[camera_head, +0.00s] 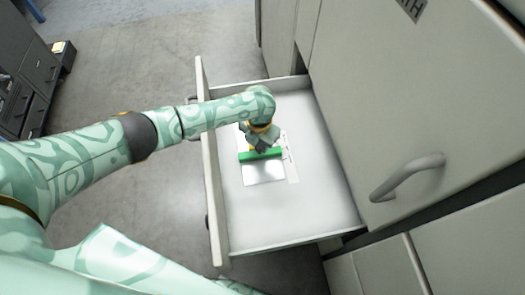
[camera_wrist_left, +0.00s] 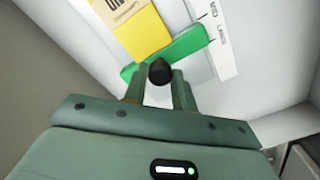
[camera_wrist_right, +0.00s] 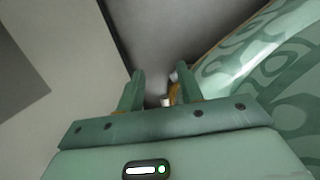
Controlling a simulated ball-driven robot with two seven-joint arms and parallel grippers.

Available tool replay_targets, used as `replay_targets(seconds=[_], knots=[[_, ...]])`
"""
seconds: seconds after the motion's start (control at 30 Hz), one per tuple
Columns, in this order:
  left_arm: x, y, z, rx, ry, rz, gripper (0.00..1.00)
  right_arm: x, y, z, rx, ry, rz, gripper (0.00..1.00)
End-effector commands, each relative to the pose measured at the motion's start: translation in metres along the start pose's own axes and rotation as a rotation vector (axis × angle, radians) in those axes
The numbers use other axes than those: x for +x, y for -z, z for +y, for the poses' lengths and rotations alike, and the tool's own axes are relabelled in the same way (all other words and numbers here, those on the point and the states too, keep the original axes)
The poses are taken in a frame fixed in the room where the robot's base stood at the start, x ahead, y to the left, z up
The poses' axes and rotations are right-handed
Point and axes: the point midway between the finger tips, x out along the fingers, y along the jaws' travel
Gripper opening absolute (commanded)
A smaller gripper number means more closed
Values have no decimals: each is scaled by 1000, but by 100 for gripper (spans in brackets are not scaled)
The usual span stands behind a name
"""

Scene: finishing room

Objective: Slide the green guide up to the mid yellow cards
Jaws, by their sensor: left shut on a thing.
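The green guide (camera_head: 246,156) is a bar lying across the inside of the open drawer (camera_head: 241,229). In the left wrist view the guide (camera_wrist_left: 190,42) has a dark knob (camera_wrist_left: 160,71), and my left gripper (camera_wrist_left: 159,82) is shut on it. The yellow cards (camera_wrist_left: 145,33) stand right beside the guide's far side there; I cannot tell whether they touch. In the head view my left gripper (camera_head: 262,145) and arm hide the cards. My right gripper (camera_wrist_right: 160,82) is open and empty.
A printed white strip (camera_head: 291,157) lies along the drawer floor next to the guide. A bright metallic plate (camera_head: 264,174) is on the near side of the guide. The drawer walls surround the left gripper. A cabinet with a handle (camera_head: 405,176) stands at the right.

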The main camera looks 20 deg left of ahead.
Motion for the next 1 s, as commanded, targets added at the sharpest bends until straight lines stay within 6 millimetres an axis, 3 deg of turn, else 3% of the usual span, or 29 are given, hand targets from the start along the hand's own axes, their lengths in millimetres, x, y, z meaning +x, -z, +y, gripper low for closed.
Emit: replay_targets(seconds=[0.33,0.37,0.43,0.8,1.0], knots=[[0,-3,4,1,-2,0,0,-2,5,2,-7,-5,3,36],[0,-3,4,1,-2,0,29,-2,5,2,-6,-4,3,36],[0,-3,4,1,-2,0,49,-2,5,2,-6,-4,3,36],[-5,-4,4,1,-1,-2,49,-4,6,2,-3,-5,9,36],[-27,-4,4,0,-1,-6,49,6,-32,-16,41,30,-19,36]])
